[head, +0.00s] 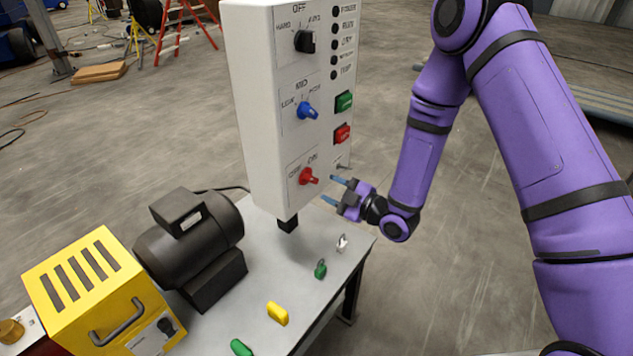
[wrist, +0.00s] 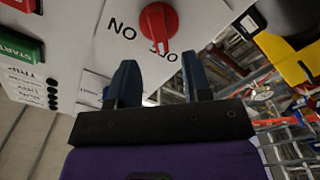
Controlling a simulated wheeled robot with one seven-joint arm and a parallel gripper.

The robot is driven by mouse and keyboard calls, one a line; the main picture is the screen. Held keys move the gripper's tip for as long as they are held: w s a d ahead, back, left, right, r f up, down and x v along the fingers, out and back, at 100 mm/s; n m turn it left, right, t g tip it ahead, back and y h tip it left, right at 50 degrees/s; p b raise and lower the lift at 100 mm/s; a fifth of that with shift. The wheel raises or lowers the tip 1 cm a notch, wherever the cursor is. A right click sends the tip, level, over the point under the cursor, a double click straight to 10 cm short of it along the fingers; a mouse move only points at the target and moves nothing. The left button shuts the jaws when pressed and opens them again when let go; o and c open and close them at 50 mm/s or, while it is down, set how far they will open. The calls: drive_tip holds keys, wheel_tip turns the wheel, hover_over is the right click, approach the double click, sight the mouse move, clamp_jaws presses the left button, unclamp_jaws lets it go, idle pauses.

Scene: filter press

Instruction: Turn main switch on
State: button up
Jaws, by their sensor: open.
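The main switch, a red rotary knob (head: 309,176), sits low on the front of the white control panel (head: 262,110). In the wrist view the red knob (wrist: 157,22) is at the top, with an ON label reading upside down beside it and a second label partly covered by its grip. The grip points down toward that covered label. My gripper (head: 331,190) is open and empty, to the right of the knob and apart from it. In the wrist view its two blue fingers (wrist: 160,80) stand apart, below the knob.
Above the red knob are a blue knob (head: 307,110) and a black knob (head: 305,41). Green (head: 344,101) and red (head: 342,133) buttons lie to the right. On the table (head: 262,262) are a dark motor (head: 190,240), a yellow box (head: 103,290) and several small tags.

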sight(314, 180)
drive_tip(key=shift+x, duration=2.7)
drive_tip(key=shift+c, duration=0.3)
clamp_jaws()
